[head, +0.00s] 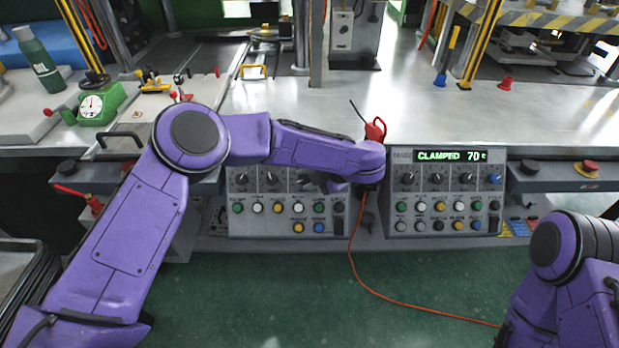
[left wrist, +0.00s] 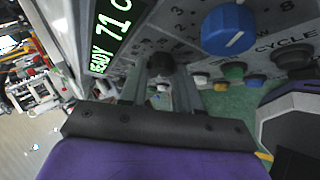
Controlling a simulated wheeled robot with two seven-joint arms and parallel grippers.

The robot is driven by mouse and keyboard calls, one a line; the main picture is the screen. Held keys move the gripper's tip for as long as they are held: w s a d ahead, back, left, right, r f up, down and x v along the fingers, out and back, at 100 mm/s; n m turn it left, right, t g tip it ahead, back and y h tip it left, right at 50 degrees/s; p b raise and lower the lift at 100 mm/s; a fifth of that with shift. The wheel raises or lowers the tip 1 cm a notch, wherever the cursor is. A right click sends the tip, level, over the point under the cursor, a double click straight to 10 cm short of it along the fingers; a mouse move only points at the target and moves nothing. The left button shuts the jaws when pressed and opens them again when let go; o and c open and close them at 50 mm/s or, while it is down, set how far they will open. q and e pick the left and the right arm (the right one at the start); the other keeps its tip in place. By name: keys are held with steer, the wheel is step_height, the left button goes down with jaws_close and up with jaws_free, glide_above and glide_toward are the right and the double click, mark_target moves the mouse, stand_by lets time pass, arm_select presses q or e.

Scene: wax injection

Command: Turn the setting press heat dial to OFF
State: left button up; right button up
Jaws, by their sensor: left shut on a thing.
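My left gripper (head: 318,181) reaches across to the left control panel (head: 260,226). The left wrist view shows its two fingers (left wrist: 160,85) shut on a dark round dial (left wrist: 160,64), beside a blue knob (left wrist: 228,28). The dial's marking and pointer are hard to read there. A green-lit display (left wrist: 110,32) beside it reads READY 71; my arm hides this display in the head view. Other black dials (head: 270,178) show on the same panel. My right arm shows at the right edge, but its gripper is out of view.
A similar right panel (head: 445,205) has a display reading CLAMPED 70. A red-handled tool (head: 374,130) stands between the panels, with an orange cable (head: 385,297) running across the floor. Red push buttons sit on the bench front. The green floor ahead is mostly clear.

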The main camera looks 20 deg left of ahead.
arm_select(q)
steer(key=shift+a+n, duration=0.1)
steer(key=shift+n, duration=0.3)
steer(key=o, duration=1.1)
steer(key=shift+a, duration=0.1)
steer(key=shift+c, duration=0.2)
steer(key=shift+r, duration=0.1)
steer(key=v, duration=1)
steer(key=shift+r+b, duration=0.3)
steer(key=shift+b, duration=0.05)
